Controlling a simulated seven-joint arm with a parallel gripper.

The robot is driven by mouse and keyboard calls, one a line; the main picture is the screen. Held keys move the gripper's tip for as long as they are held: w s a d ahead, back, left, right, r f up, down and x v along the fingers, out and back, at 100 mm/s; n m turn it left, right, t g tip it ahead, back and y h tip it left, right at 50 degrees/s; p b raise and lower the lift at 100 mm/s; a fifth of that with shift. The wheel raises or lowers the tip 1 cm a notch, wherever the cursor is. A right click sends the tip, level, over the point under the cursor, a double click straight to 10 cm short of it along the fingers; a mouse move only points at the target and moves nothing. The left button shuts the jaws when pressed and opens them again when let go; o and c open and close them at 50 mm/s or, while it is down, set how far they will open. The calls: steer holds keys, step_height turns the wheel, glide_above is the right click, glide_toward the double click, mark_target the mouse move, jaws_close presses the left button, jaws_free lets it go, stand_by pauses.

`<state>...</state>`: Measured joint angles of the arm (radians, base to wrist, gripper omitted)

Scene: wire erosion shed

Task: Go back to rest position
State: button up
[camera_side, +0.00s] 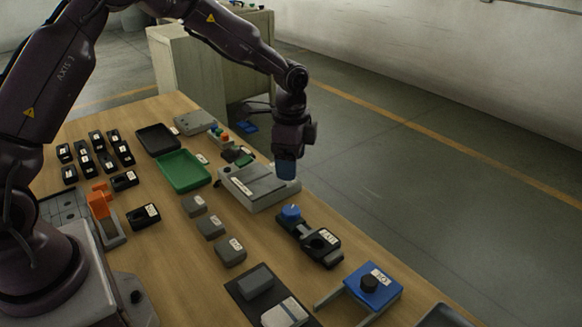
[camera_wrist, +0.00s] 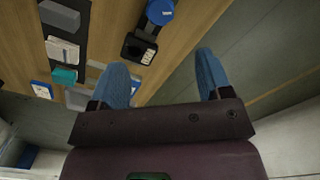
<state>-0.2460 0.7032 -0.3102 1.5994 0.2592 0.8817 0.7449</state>
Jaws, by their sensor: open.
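My gripper (camera_side: 286,170) hangs from my arm over the far right edge of the wooden table (camera_side: 165,235), above and slightly beyond a grey flat box (camera_side: 258,184). In the wrist view my gripper (camera_wrist: 164,78) has its two blue fingers spread wide apart, with nothing between them. It is open and empty. In the side view the fingers overlap, so the gap between them is hidden there.
A black fixture with a blue knob (camera_side: 291,212) stands near the right edge, with a blue block (camera_side: 374,284) nearer the camera. A green tray (camera_side: 183,171), a black tray (camera_side: 157,139), grey blocks (camera_side: 211,227) and an orange clamp (camera_side: 99,201) occupy the table. Beyond the edge is open floor.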

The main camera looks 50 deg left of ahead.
steer(key=s+r+n+t, duration=0.2)
steer(key=s+r+n, duration=0.3)
steer(key=s+r, duration=0.4)
steer(key=s+d+r+n+t, duration=0.1)
steer(key=s+r+n+t, duration=0.2)
steer(key=s+r, duration=0.7)
steer(key=s+n, duration=0.2)
steer(key=s, duration=0.5)
steer(key=shift+t, duration=0.3)
